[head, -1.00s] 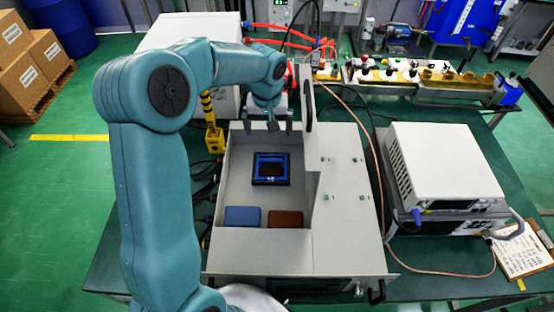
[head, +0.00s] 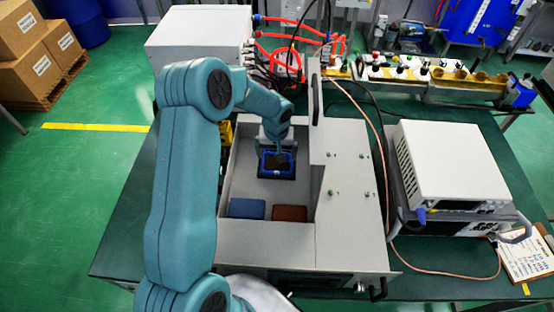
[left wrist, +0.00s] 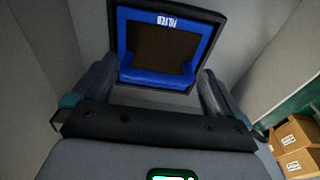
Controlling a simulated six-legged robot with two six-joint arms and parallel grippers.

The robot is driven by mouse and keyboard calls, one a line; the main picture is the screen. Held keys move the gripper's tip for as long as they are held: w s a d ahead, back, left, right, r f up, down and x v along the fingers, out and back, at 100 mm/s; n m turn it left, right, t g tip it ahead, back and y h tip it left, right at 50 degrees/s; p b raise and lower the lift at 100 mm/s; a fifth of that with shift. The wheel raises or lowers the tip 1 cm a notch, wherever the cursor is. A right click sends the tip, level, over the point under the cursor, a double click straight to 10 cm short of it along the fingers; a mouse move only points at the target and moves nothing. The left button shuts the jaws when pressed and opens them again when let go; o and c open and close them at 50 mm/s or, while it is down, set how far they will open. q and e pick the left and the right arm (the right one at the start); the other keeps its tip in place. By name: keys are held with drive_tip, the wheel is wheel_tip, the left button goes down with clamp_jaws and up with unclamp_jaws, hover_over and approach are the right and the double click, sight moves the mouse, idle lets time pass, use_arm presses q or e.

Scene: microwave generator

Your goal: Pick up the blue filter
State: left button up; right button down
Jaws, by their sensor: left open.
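The blue filter (head: 264,165) is a square blue frame with a dark centre and a black surround. It lies inside the open grey box (head: 238,185), towards its far part. In the left wrist view the filter (left wrist: 155,77) shows "FILTER" lettering on its upper edge. My left gripper (head: 280,152) reaches down into the box over the filter and hides part of it. In the left wrist view my left gripper (left wrist: 156,85) is open, its fingers to either side of the filter's near edge. Whether they touch it I cannot tell. My right gripper is not in view.
A blue block (head: 247,208) and a brown-red block (head: 290,213) lie at the box's near end. The box walls surround the filter, with an upright panel (head: 315,110) close right. White instruments (head: 448,165) stand to the right.

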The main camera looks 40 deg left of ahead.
use_arm(q)
drive_tip(key=shift+d+f, duration=0.2)
drive_tip(key=shift+f, duration=0.2)
drive_tip(key=shift+a, duration=0.15)
drive_tip(key=shift+w+f, duration=0.1)
drive_tip(key=c, duration=0.8)
